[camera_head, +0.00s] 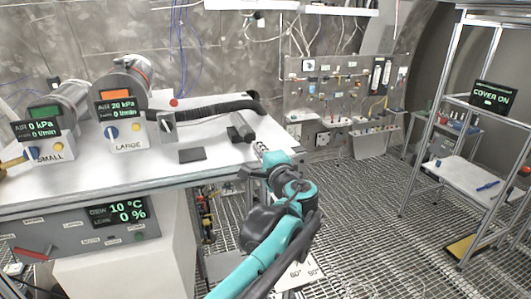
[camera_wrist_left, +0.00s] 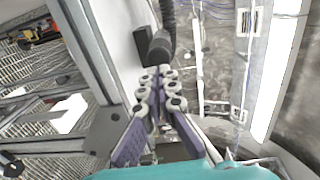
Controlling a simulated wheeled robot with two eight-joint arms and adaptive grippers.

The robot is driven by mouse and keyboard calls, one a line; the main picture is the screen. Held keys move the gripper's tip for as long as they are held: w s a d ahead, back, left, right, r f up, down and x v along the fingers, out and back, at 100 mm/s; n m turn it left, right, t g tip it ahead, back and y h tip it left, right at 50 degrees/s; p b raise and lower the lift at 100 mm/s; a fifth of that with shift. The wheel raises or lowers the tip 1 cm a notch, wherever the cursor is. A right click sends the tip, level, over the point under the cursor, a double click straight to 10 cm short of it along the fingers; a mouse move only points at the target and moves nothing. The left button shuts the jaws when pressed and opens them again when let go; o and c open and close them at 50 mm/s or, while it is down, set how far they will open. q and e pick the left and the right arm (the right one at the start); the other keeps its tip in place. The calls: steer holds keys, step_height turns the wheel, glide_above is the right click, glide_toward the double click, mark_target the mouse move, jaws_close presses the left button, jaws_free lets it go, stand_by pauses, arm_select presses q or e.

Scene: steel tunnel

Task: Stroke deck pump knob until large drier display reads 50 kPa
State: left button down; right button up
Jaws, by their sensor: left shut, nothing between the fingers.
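The large drier's display (camera_head: 117,108) reads AIR 20 kPa and 0 l/min; it stands over the white LARGE box (camera_head: 128,136). A black block with a round knob-like end (camera_head: 240,129), apparently the deck pump, sits near the right end of the bench top. In the left wrist view its dark round knob (camera_wrist_left: 160,46) is straight beyond my fingertips. My left gripper (camera_head: 261,149) is shut and empty at the bench's right edge, close to the knob; its fingers also show in the left wrist view (camera_wrist_left: 165,84). I cannot tell whether they touch the knob. My right gripper is not in view.
The small drier's display (camera_head: 37,129) reads 0 kPa. A black corrugated hose (camera_head: 215,108) runs along the bench behind the pump. A flat dark pad (camera_head: 192,155) lies on the bench (camera_head: 170,174). A metal rack (camera_head: 423,130) stands at the right, with open grated floor (camera_head: 360,210) between.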

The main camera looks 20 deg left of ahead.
mark_target(250, 138)
arm_select(q)
steer(key=p+x, duration=0.1)
steer(key=x, duration=0.3)
steer(key=shift+w+a, duration=0.1)
